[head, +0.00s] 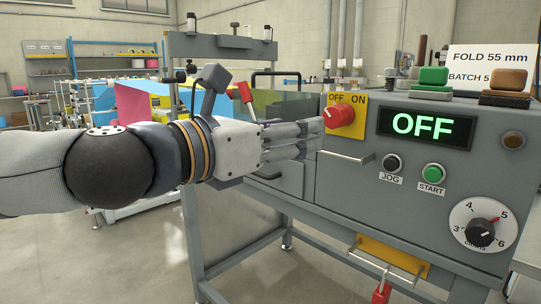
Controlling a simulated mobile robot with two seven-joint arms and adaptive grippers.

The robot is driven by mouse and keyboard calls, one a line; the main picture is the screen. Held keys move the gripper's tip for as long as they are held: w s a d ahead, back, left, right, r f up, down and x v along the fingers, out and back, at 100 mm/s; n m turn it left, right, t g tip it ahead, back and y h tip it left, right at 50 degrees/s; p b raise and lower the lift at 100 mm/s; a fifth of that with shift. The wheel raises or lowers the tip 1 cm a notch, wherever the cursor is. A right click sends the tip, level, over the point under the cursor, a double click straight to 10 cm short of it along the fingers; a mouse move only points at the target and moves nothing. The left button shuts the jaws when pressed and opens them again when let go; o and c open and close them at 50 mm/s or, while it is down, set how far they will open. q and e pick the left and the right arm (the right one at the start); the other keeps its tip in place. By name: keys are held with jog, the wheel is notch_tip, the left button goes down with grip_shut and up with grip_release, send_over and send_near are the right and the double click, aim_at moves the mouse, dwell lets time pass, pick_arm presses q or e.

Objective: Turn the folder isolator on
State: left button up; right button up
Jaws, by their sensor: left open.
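The folder isolator (340,117) is a red rotary knob on a yellow plate marked OFF and ON, at the upper left of the grey control panel. The display (425,125) to its right reads OFF in green. My left gripper (318,131) reaches in from the left, its fingers pointing at the panel just left of and slightly below the knob. It is open, and nothing shows between the fingers. From this view I cannot tell whether the fingertips touch the knob. My right gripper is not in view.
A metal bar handle (346,158) sticks out below the knob. JOG (392,163) and START (433,174) buttons and a numbered dial (482,233) are on the panel. A red-handled lever (246,95) stands behind my gripper.

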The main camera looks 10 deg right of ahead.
aim_at(332, 115)
pick_arm(q)
jog(key=x, duration=0.3)
jog(key=r+x, duration=0.1)
jog(key=x, duration=0.3)
jog(key=p+x, duration=0.1)
jog(key=x, duration=0.3)
jog(key=shift+s+d+r, duration=0.1)
jog(key=shift+d+r, duration=0.05)
jog(key=shift+d, duration=0.05)
jog(key=shift+w+d, duration=0.3)
jog(key=shift+w, duration=0.05)
jog(key=c, duration=1.1)
